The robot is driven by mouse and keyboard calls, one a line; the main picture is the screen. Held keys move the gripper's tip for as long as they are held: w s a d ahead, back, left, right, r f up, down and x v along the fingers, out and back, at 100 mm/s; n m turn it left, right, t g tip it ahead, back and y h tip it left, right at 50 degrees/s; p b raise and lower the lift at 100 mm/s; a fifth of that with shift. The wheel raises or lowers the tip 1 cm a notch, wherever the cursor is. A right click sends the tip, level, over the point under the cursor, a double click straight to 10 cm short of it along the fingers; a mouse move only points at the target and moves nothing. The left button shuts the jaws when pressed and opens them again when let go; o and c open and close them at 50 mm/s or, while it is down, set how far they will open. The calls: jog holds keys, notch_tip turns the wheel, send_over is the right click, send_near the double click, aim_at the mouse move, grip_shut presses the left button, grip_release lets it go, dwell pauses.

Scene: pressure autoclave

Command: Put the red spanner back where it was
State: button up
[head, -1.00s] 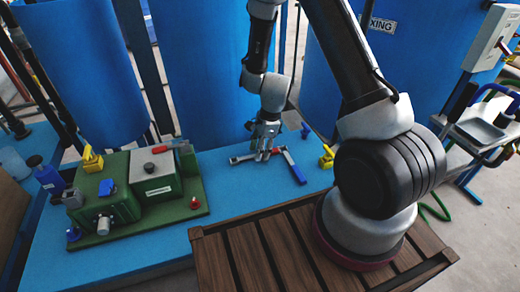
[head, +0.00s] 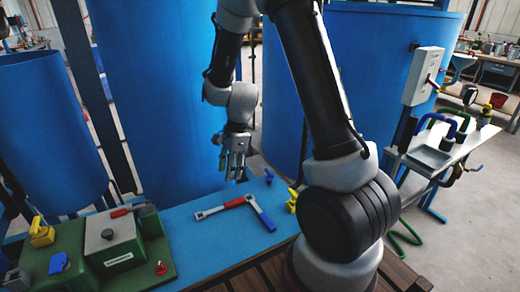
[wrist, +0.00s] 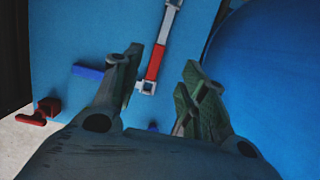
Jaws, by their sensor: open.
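The red spanner (head: 236,203), with a red handle and grey ends, lies flat on the blue bench top (head: 195,240). A blue bar (head: 262,214) lies at an angle by its right end; I cannot tell whether they touch. My gripper (head: 235,168) is open and empty, raised above and behind the spanner. In the wrist view the spanner's red handle (wrist: 155,62) shows beyond and between my open fingers (wrist: 163,68). Part of the blue bar (wrist: 88,72) shows to the left, partly hidden by a finger.
A green unit (head: 112,240) with a red-handled lever, a yellow part (head: 42,232) and a blue part stands left. A small blue part (head: 269,176) and a yellow part (head: 292,199) are near the bench's right end. Large blue tanks (head: 150,90) stand behind.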

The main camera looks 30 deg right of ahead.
notch_tip(320, 180, up, 9)
jog(key=s+d+n+t, duration=0.1)
jog(key=s+d+n, duration=0.1)
jog(key=s+n, duration=0.15)
jog(key=s+d+r+n+t+h, duration=0.1)
jog(key=s+d+r+n, duration=0.3)
jog(key=s+r+n, duration=0.3)
jog(key=s+d+r+n+t+h, duration=0.1)
jog(key=s+d+r+n+t, duration=0.1)
jog(key=s+d+r+n, duration=0.2)
jog(key=s+r+n, duration=0.3)
jog(key=s+r, duration=0.2)
jog(key=s, duration=0.2)
jog(key=shift+s+d+h, duration=0.15)
jog(key=shift+s+h, duration=0.15)
jog(key=shift+o, duration=0.5)
jog(key=shift+n, duration=0.25)
